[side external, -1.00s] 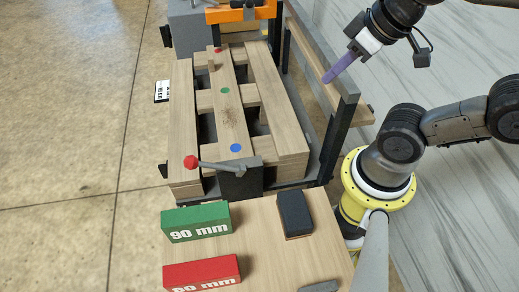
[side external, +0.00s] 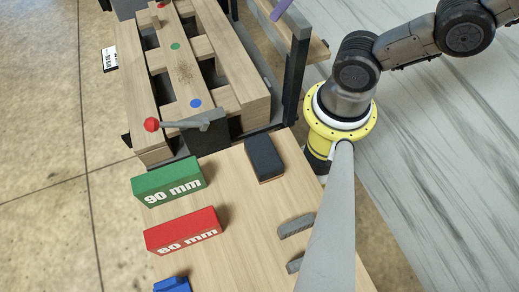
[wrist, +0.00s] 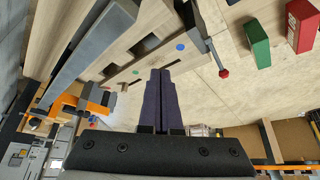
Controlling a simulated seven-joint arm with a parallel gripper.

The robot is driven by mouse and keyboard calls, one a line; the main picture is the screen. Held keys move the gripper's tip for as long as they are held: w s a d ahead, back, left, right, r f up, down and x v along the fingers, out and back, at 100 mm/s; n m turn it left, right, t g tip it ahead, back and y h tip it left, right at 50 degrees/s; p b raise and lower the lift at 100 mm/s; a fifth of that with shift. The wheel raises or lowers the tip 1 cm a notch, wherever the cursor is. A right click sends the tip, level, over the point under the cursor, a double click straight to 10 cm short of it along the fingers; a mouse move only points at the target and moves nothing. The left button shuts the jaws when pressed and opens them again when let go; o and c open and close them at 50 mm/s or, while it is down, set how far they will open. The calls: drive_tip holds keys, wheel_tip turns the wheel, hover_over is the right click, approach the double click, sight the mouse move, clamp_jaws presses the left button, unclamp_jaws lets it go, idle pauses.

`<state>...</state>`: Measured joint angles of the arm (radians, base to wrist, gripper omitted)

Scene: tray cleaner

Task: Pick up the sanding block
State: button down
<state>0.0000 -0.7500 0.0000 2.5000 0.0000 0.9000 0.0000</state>
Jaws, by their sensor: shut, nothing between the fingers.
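A black block with a thin wood-coloured lower edge, which looks like the sanding block (side external: 264,156), lies on the wooden side table (side external: 262,225) near its far right corner. I cannot make it out in the wrist view. My gripper (wrist: 161,73) has its two purple fingers together with nothing between them. In the side view only a bit of purple finger (side external: 281,8) shows at the top edge, well away from the block and beyond the rack's dark post. The rest of the gripper is out of that frame.
A green 90 mm block (side external: 168,182) and a red 80 mm block (side external: 183,231) stand left of the black block. Grey pieces (side external: 296,226) and a blue item (side external: 172,285) lie nearer. A slatted wooden pallet (side external: 243,95) and red-knobbed lever (side external: 152,125) are behind.

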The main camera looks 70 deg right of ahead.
idle(0.4)
unclamp_jaws()
idle(0.4)
